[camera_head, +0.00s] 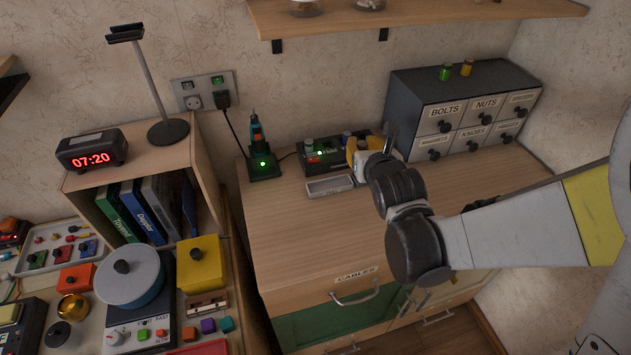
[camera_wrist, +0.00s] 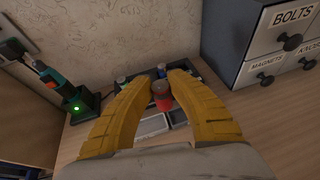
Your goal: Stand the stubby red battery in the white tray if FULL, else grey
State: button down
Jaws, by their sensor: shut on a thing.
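My gripper (camera_head: 372,148) is over the back of the wooden worktop, near a black device. In the wrist view its yellow fingers (camera_wrist: 162,90) are closed on the stubby red battery (camera_wrist: 163,100), which looks upright. The head view does not clearly show the battery behind the fingers. A shallow pale tray (camera_head: 330,186) lies in front of the device; it shows below the battery in the wrist view (camera_wrist: 152,125). Part of a second tray (camera_wrist: 178,116) shows to its right. I cannot surely tell which tray is white and which grey. No FULL reading is legible.
The black device (camera_head: 325,161) has a lit green light and small cylinders at its back. A teal tool stands in a charger (camera_head: 264,167) to its left. A labelled drawer cabinet (camera_head: 450,93) stands right. The front worktop (camera_head: 310,235) is clear. A shelf (camera_head: 420,15) hangs above.

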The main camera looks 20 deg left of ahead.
jog(key=s+a+f+b, duration=0.1)
jog(key=a+f, duration=0.1)
jog(key=a, duration=0.1)
jog(key=s+a+f+b, duration=0.1)
jog(key=a+f+b, duration=0.1)
jog(key=a, duration=0.1)
jog(key=s+a+f+b, duration=0.1)
jog(key=a+f, duration=0.2)
jog(key=a, duration=0.1)
jog(key=shift+s+a, duration=0.1)
jog(key=shift+s, duration=0.05)
notch_tip(320, 180, down, 4)
jog(key=b, duration=0.3)
jog(key=shift+a+f, duration=0.1)
jog(key=shift+s, duration=0.1)
jog(key=c, duration=1.3)
grip_release()
jog(key=shift+c, duration=0.2)
